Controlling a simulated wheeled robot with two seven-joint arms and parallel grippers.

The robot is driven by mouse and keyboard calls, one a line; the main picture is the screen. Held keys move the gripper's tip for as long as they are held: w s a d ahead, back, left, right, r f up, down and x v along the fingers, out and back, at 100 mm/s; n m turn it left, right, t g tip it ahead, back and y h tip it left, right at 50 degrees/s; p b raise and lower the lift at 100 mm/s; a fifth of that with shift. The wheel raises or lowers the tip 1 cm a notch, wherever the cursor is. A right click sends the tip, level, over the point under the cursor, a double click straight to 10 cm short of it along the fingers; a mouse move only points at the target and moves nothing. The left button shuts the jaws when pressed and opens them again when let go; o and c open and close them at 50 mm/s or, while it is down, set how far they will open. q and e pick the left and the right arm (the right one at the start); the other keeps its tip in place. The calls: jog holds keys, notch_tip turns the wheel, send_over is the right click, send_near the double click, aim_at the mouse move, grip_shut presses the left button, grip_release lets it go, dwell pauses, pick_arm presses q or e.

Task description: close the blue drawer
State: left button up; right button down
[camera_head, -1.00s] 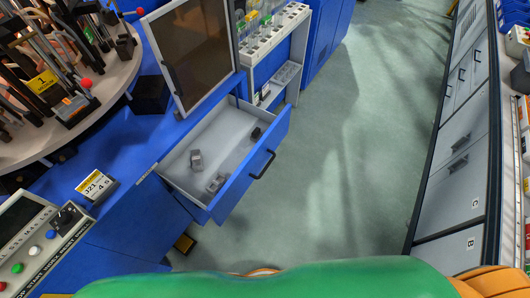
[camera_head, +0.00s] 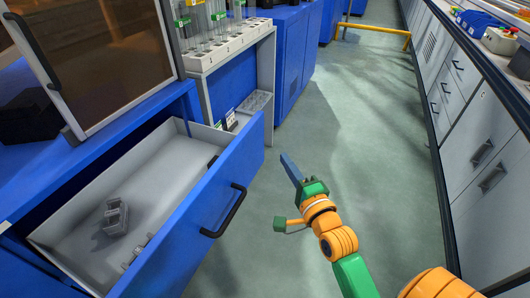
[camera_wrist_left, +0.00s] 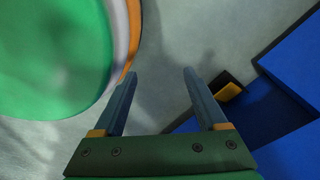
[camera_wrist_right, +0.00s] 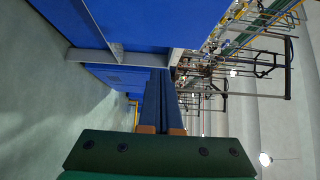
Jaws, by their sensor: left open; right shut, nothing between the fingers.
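The blue drawer (camera_head: 190,235) is pulled well out of the blue cabinet at the left of the head view. Its black handle (camera_head: 231,211) is on the blue front. Grey metal parts (camera_head: 115,218) lie inside it. My right gripper (camera_head: 291,168) is shut and empty, in the air over the floor, to the right of the drawer front and apart from it. In the right wrist view its fingers (camera_wrist_right: 165,100) are together. My left gripper is outside the head view. In the left wrist view (camera_wrist_left: 157,95) its fingers are open with floor between them.
A white rack with glass tubes (camera_head: 220,40) stands behind the drawer. A dark-paned cabinet door (camera_head: 100,60) rises above it. Grey drawers (camera_head: 480,150) line the right side. The floor (camera_head: 350,130) between is clear. In the left wrist view, blue cabinet parts (camera_wrist_left: 270,115) are at the right.

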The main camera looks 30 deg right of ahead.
aim_at(261, 140)
jog(key=w, duration=0.2)
jog(key=w+a, duration=0.1)
jog(key=w, duration=0.1)
jog(key=w+a+b, duration=0.1)
jog(key=w, duration=0.1)
jog(key=shift+w, duration=0.3)
pick_arm(q)
jog(key=shift+w+a+f, duration=0.25)
jog(key=shift+a+f, duration=0.2)
jog(key=shift+a, duration=0.1)
jog(key=shift+d, duration=0.15)
pick_arm(e)
jog(key=shift+w, duration=0.1)
